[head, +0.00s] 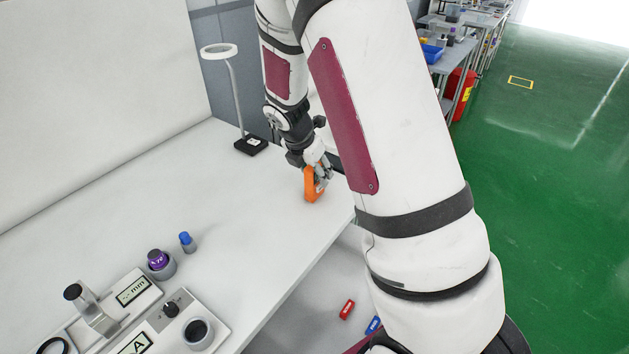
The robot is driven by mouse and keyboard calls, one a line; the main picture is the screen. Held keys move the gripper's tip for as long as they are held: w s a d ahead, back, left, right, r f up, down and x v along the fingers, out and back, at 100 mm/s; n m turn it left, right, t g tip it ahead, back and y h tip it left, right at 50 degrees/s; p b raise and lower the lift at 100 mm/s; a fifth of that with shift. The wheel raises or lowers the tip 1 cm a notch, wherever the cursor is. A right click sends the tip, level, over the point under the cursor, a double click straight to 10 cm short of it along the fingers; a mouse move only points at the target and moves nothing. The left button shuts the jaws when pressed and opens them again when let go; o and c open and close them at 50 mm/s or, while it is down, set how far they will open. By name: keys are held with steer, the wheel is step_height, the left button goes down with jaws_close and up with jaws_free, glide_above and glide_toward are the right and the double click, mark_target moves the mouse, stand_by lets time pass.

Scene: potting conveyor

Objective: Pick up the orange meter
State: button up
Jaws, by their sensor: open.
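The orange meter (311,187) stands on the white table (240,220) near its right edge. My gripper (320,177) is right at the meter's upper part, with its fingers beside or around it. The jaws are open. The view is too small to tell whether the fingers touch the meter. Part of the meter is hidden behind the fingers.
A ring lamp (250,144) stands behind my gripper. A blue-capped bottle (187,241), a purple-topped jar (158,260) and measuring devices (172,312) are at front left. Red (347,309) and blue (373,324) items lie below the table edge. The middle of the table is clear.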

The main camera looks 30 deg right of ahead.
steer(key=shift+f, duration=0.1)
jaws_close()
stand_by(0.3)
